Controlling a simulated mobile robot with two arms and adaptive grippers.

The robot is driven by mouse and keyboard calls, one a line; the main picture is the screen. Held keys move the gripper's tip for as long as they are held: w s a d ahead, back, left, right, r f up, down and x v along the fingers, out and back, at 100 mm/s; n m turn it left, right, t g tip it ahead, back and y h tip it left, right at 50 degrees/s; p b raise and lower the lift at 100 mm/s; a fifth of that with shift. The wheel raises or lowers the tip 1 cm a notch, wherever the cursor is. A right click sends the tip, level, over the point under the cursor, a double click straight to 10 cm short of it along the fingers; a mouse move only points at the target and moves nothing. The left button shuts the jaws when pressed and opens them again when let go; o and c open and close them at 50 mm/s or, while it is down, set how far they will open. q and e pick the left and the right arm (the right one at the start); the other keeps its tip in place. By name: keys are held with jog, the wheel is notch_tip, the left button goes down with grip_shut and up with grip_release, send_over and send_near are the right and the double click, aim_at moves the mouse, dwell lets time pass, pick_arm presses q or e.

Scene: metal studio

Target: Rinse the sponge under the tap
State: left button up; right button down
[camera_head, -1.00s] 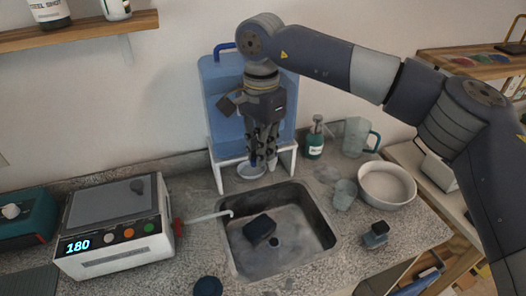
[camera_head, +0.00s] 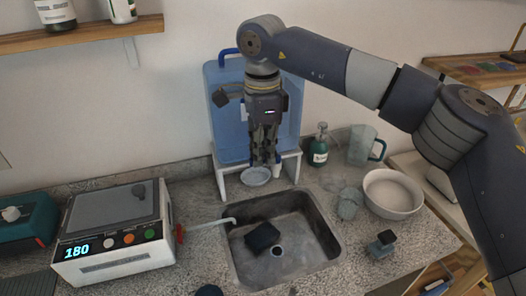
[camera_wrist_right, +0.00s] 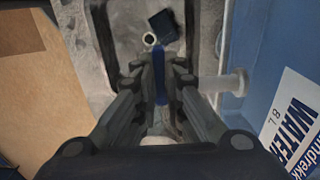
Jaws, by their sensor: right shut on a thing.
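The sponge appears to be the dark blue block (camera_head: 262,237) lying in the metal sink (camera_head: 322,240); it also shows at the top of the wrist view (camera_wrist_right: 164,25). A blue water jug (camera_head: 228,125) stands on a white stand (camera_head: 291,166) behind the sink. My right gripper (camera_head: 264,160) points down in front of the jug, apart from the block. Its fingers (camera_wrist_right: 160,78) are shut on a narrow blue piece (camera_wrist_right: 159,72), which looks like the jug's tap lever. A pale spigot (camera_wrist_right: 232,82) shows beside them. My left gripper is out of view.
A white dish (camera_head: 256,178) sits below the gripper. A green bottle (camera_head: 319,150), pitcher (camera_head: 360,147), cup (camera_head: 348,205) and white bowl (camera_head: 389,199) stand right.

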jog(key=shift+r, duration=0.15)
jog(key=c, duration=1.7)
grip_release()
notch_tip(320, 180, up, 12)
